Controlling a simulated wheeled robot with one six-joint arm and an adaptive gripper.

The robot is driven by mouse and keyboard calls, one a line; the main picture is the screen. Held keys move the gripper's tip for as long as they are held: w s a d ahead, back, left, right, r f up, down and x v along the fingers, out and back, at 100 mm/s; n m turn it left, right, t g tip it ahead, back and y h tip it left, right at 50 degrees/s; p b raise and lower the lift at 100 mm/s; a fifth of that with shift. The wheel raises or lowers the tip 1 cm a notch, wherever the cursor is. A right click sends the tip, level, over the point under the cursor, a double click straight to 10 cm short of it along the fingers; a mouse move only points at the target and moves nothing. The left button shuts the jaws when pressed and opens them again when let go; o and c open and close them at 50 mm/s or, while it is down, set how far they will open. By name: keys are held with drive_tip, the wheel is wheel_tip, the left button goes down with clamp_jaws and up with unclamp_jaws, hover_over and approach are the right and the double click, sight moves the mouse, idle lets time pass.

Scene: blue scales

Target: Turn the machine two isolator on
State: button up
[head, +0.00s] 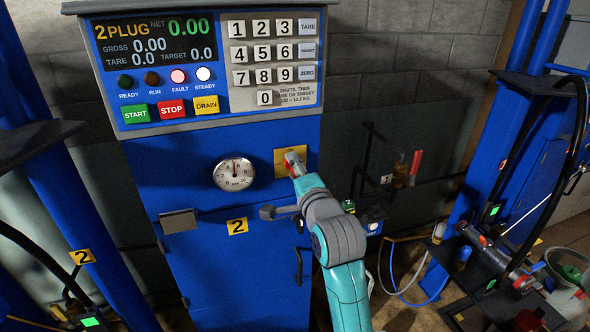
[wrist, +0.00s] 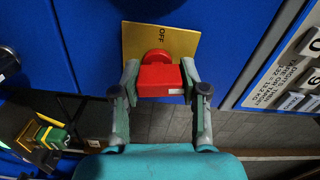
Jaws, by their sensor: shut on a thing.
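The machine two isolator is a red handle (wrist: 160,78) on a yellow plate (wrist: 187,42) on the blue cabinet front. The plate also shows in the head view (head: 281,161), right of the round dial. The word OFF is readable on the plate in the wrist view, beyond the handle. My gripper (wrist: 160,82) is shut on the red handle, with one finger at each side of it. In the head view my gripper (head: 296,164) covers much of the plate. I cannot tell which marking the handle points to.
The machine two panel (head: 208,68) above has a lit display and keypad; its FAULT and STEADY lamps are lit. A pressure dial (head: 234,174) is left of the plate. A grey lever (head: 279,211) sticks out below. Bottles and a hose are at the right.

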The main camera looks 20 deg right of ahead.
drive_tip(key=shift+m, duration=1)
drive_tip(key=o, duration=1.1)
drive_tip(key=shift+o, duration=0.2)
drive_tip(key=shift+s, duration=0.15)
drive_tip(key=s, duration=1.1)
drive_tip(key=shift+s, duration=0.35)
